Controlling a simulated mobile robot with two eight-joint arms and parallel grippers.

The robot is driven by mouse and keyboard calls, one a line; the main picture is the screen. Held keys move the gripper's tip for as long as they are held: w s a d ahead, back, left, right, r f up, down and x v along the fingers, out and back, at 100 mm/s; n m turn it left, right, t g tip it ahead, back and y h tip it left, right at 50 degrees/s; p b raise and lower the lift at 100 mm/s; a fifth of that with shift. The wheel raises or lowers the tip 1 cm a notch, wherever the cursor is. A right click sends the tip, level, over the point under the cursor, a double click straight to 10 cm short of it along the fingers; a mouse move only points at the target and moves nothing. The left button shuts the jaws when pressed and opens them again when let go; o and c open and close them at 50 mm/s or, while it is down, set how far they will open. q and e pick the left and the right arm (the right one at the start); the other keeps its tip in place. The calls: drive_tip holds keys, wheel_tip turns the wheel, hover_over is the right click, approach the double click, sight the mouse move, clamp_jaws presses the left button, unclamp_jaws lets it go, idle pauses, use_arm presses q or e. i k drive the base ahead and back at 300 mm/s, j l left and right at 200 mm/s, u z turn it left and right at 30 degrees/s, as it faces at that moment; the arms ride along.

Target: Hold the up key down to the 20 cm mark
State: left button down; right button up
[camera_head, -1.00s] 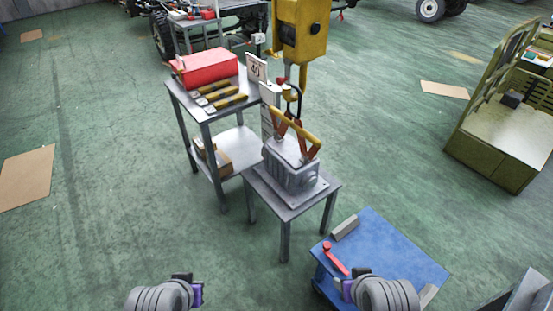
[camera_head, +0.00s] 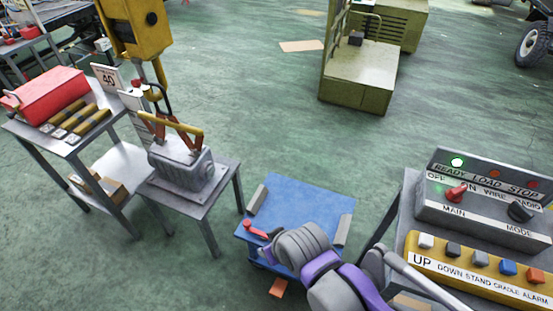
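The yellow key box (camera_head: 420,260) stands at the lower right in the head view. Its leftmost key, the white up key (camera_head: 426,241), sits above the word UP, and nothing visible touches it. A grey gearbox-like casting (camera_head: 187,170) with a yellow lifting bar (camera_head: 171,124) rests on a small grey table at left, below the yellow hoist (camera_head: 133,32). A white upright scale stands behind it, topped by a plate reading 40 (camera_head: 107,79); a 20 cm mark is not legible. My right arm's grey and purple links show at bottom centre, left of the box. Neither gripper shows.
A grey control panel (camera_head: 484,209) with a red main knob and a lit green lamp stands behind the key box. A red toolbox (camera_head: 45,96) sits on the left bench. An olive cabinet (camera_head: 358,80) stands farther back.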

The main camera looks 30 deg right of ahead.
sight(425, 240)
drive_tip(key=z, duration=3.35)
